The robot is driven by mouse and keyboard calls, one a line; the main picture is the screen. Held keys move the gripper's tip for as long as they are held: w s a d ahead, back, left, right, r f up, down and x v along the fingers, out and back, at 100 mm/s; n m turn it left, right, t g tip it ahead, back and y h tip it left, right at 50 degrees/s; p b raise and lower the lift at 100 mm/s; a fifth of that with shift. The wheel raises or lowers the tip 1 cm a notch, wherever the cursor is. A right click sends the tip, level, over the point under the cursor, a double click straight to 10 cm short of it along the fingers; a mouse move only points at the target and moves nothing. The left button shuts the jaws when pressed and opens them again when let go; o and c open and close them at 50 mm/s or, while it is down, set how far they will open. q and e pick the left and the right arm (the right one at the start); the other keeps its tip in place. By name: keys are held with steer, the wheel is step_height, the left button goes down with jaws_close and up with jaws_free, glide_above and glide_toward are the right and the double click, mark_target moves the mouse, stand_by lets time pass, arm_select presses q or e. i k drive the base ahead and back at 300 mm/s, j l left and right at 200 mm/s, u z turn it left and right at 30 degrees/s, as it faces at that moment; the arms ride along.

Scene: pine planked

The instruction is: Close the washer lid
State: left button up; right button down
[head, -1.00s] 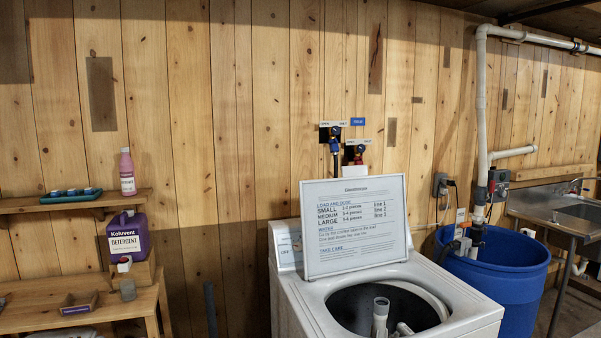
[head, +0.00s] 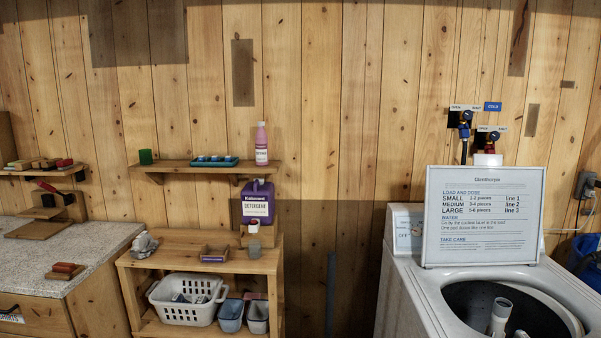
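The washer (head: 408,300) is a white top-loader at the right, cut off by the lower and right picture edges. Its lid (head: 484,217) stands open and upright at the back, with printed load and dose instructions on the side facing me. The round tub opening (head: 520,310) is uncovered, and a pale agitator post (head: 501,312) rises inside it. What lies deeper in the tub is hidden. Neither of my grippers is in view.
A wooden stand (head: 200,270) left of the washer holds a purple detergent jug (head: 258,202) and a white basket (head: 188,297). A wall shelf (head: 206,168) holds a pink bottle (head: 261,145). A speckled counter (head: 60,254) is at far left. A blue barrel (head: 586,262) shows at the right edge.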

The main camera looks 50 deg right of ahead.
mark_target(486, 212)
steer(key=k+l+u, duration=0.25)
steer(key=l, duration=0.3)
steer(key=k+l+u, duration=0.25)
steer(key=l, duration=0.25)
steer(key=k+l+u, duration=0.25)
steer(key=k+l, duration=0.55)
steer(key=l, duration=0.15)
steer(key=k+l, duration=0.5)
steer(key=l, duration=0.15)
steer(key=k+l, duration=0.55)
steer(key=l, duration=0.15)
